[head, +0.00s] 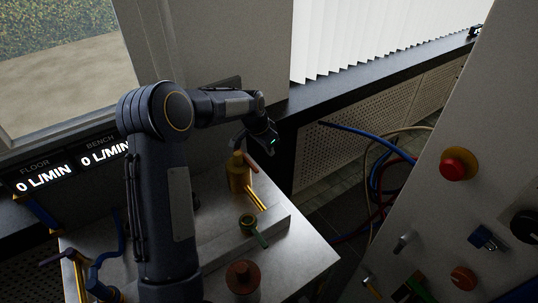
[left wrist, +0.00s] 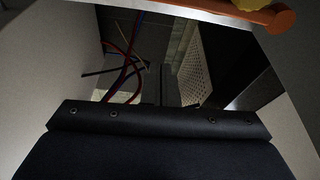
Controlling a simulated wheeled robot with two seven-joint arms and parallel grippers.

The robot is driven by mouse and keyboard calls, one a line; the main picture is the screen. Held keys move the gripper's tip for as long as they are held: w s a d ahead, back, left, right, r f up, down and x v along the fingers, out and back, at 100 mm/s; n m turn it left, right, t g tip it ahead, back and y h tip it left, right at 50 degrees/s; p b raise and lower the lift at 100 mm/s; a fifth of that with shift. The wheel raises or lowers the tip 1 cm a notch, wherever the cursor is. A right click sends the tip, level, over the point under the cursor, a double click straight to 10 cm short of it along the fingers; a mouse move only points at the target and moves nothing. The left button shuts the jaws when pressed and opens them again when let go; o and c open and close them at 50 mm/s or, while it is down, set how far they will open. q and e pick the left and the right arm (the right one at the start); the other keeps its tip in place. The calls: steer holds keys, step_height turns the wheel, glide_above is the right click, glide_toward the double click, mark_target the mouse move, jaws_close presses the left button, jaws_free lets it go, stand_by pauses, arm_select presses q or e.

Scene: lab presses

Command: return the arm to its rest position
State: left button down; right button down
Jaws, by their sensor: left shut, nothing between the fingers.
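My left arm rises through the middle of the head view, bends at a round joint and reaches right. My left gripper (head: 258,142) hangs at its end, above the back right part of the grey metal bench (head: 310,262). It is shut and empty. Just below it stands a brass valve body (head: 238,172) with an orange-red lever; the gripper appears apart from it. In the left wrist view the dark gripper body fills the bottom, and an orange handle (left wrist: 268,19) shows at the top right. My right gripper is not in view.
On the bench are a green-handled valve (head: 249,222), a red-brown round knob (head: 242,277) and blue-handled pipework (head: 98,280) at left. A grey panel (head: 480,150) with a red button (head: 458,164) stands at right. Hoses (head: 378,180) hang in the gap between.

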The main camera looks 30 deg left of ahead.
arm_select(q)
steer(key=s+r+n, duration=0.1)
steer(key=s+r, duration=0.9)
steer(key=r, duration=0.2)
steer(key=s+d+n+t+h, duration=0.1)
steer(key=s+d+n, duration=0.2)
steer(key=s, duration=1)
steer(key=s+d+f+n+t+h, duration=0.1)
steer(key=s+d+n, duration=0.2)
steer(key=s+d, duration=0.4)
steer(key=s, duration=0.7)
steer(key=shift+s+f, duration=0.2)
steer(key=shift+f, duration=0.05)
steer(key=shift+s, duration=0.1)
